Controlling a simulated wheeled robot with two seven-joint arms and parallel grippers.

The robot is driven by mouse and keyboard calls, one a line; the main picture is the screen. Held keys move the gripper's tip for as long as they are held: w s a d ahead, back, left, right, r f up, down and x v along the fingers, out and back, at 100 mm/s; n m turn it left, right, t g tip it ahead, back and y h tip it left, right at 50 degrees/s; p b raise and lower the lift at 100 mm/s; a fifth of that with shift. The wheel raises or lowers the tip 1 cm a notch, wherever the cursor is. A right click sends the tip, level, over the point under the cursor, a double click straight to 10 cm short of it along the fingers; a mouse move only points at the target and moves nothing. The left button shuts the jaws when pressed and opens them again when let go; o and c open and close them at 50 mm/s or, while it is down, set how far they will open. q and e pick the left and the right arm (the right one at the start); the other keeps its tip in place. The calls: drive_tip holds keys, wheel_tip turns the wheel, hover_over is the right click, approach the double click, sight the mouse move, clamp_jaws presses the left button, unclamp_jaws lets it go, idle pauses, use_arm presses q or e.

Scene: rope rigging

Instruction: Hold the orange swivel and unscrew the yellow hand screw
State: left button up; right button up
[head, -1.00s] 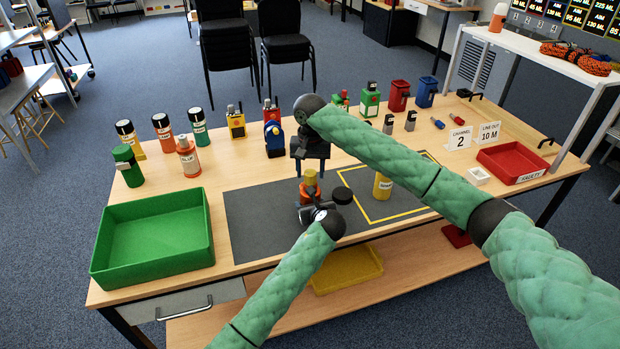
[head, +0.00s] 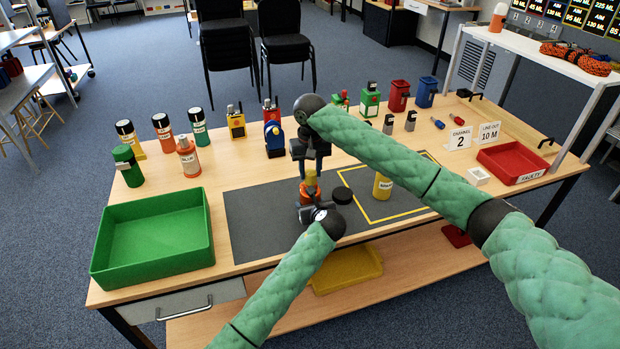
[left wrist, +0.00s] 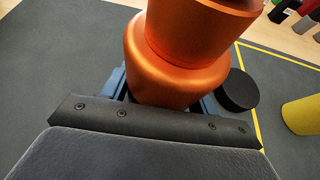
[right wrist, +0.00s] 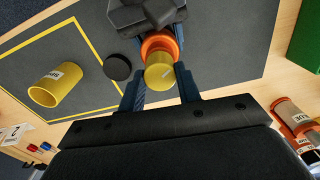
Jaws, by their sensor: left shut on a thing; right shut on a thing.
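The orange swivel (head: 309,193) stands upright on the dark mat, and its rounded body fills the top of the left wrist view (left wrist: 178,62). The yellow hand screw (head: 311,178) sits on top of it. My left gripper (head: 310,210) is shut on the swivel's lower body from the front. My right gripper (head: 311,166) points down from above and is shut on the yellow hand screw, with its blue fingers on either side of the screw (right wrist: 159,76) in the right wrist view. The swivel (right wrist: 160,42) is partly hidden there by the screw.
A black disc (head: 342,195) lies just right of the swivel. A yellow labelled cylinder (head: 382,186) stands inside the yellow outline on the mat (head: 258,225). A green tray (head: 150,262) is at left, a red tray (head: 512,160) at right. Bottles and radios line the back.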

sight(310, 172)
drive_tip(key=n, duration=0.6)
drive_tip(key=shift+n, duration=0.3)
drive_tip(key=o, duration=0.8)
drive_tip(key=shift+c, duration=0.2)
drive_tip(key=shift+r, duration=0.15)
drive_tip(key=shift+r, duration=1.9)
